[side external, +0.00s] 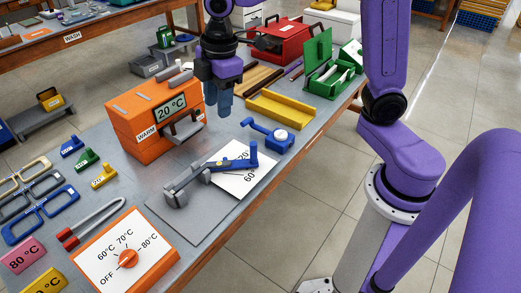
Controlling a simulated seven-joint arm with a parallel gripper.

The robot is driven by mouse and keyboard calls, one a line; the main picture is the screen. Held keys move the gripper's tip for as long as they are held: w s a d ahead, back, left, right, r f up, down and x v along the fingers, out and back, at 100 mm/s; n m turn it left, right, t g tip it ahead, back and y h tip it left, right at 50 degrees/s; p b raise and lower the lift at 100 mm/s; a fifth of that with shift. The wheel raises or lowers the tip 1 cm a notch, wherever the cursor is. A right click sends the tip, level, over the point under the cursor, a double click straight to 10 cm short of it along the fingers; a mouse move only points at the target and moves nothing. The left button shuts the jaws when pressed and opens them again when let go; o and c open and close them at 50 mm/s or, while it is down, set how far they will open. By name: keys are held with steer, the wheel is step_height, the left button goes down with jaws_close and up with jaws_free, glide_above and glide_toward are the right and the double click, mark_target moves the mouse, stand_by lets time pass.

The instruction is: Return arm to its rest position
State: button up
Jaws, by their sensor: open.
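My gripper (222,100) hangs pointing down above the table (222,212), right of the orange warmer box (125,112) whose display reads 20 °C. Its jaws are open with nothing seen between them. The purple arm comes down from the top of the picture.
Close by are a yellow tray (283,110), a blue gauge tool (271,137), a grey-and-blue fixture (207,174) on a plate, and a dial panel (126,255). Green (330,75) and red (281,42) boxes stand farther back. Open floor lies right of the table.

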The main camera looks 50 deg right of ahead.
steer(key=s+d+f+m, duration=0.1)
steer(key=s+d, duration=0.3)
steer(key=s, duration=0.7)
steer(key=s+d+f+m+g, duration=0.1)
steer(key=s+d+f, duration=0.2)
steer(key=s, duration=0.9)
steer(key=shift+s+d+f+m, duration=0.15)
steer(key=shift+d+f+m, duration=0.15)
steer(key=shift+d+m, duration=0.15)
